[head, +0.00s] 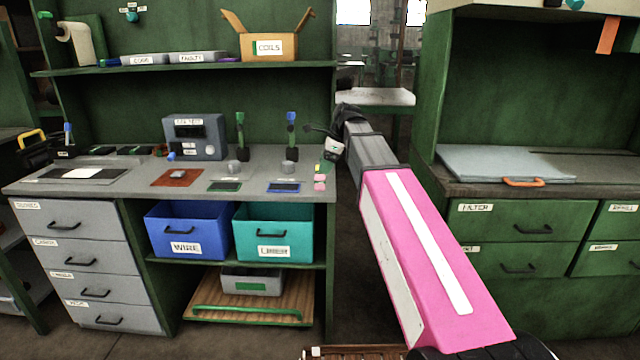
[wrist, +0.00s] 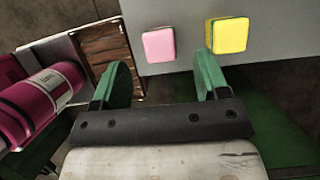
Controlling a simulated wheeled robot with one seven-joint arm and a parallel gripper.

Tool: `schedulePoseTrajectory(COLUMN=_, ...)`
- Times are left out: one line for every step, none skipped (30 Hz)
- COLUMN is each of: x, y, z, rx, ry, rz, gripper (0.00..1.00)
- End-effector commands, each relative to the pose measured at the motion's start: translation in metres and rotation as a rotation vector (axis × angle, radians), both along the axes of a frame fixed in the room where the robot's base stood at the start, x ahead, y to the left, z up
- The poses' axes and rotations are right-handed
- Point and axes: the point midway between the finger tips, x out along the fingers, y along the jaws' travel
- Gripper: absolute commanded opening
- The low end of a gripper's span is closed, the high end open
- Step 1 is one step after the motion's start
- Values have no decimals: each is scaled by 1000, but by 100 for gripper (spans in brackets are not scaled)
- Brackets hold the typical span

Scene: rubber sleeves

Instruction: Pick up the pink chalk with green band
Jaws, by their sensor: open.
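A pink block (wrist: 158,44) lies on the grey bench top in the wrist view, just beyond the gap between my fingers and left of its middle. In the head view small pink shapes (head: 320,186) show at the bench's right front edge. A yellow block (wrist: 228,35) lies to the right of the pink one. My gripper (wrist: 162,78) has two green fingers spread apart with nothing between them. In the head view my gripper (head: 328,163) hangs by the bench's right end, close to the blocks, and partly hides that corner.
The grey bench (head: 120,190) carries a grey box (head: 195,137), a brown mat (head: 177,177) and dark-topped pads. Blue (head: 188,213) and teal (head: 290,215) bins sit below. A brown slatted piece (wrist: 108,55) and a magenta labelled cylinder (wrist: 45,100) lie left in the wrist view.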

Motion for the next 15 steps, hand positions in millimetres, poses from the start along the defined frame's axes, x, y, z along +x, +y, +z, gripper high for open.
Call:
schedulePoseTrajectory(x=0, y=3, z=-8, rx=-1, ry=1, rz=0, gripper=68)
schedulePoseTrajectory(x=0, y=4, z=-11, rx=0, ry=1, rz=0, gripper=68)
schedulePoseTrajectory(x=0, y=5, z=-14, rx=0, ry=0, rz=0, gripper=68)
schedulePoseTrajectory(x=0, y=6, z=-16, rx=0, ry=0, rz=0, gripper=68)
schedulePoseTrajectory(x=0, y=7, z=-18, rx=0, ry=0, rz=0, gripper=68)
schedulePoseTrajectory(x=0, y=7, z=-19, rx=0, ry=0, rz=0, gripper=68)
schedulePoseTrajectory(x=0, y=8, z=-20, rx=0, ry=0, rz=0, gripper=68)
schedulePoseTrajectory(x=0, y=8, z=-21, rx=0, ry=0, rz=0, gripper=68)
schedulePoseTrajectory(x=0, y=9, z=-24, rx=0, ry=0, rz=0, gripper=68)
schedulePoseTrajectory(x=0, y=10, z=-26, rx=-1, ry=0, rz=0, gripper=68)
schedulePoseTrajectory(x=0, y=11, z=-29, rx=-1, ry=0, rz=0, gripper=68)
schedulePoseTrajectory(x=0, y=12, z=-33, rx=-1, ry=0, rz=0, gripper=68)
schedulePoseTrajectory(x=-1, y=14, z=-37, rx=-1, ry=1, rz=1, gripper=68)
schedulePoseTrajectory(x=-1, y=15, z=-41, rx=-1, ry=1, rz=1, gripper=68)
schedulePoseTrajectory(x=-1, y=17, z=-46, rx=-1, ry=1, rz=1, gripper=68)
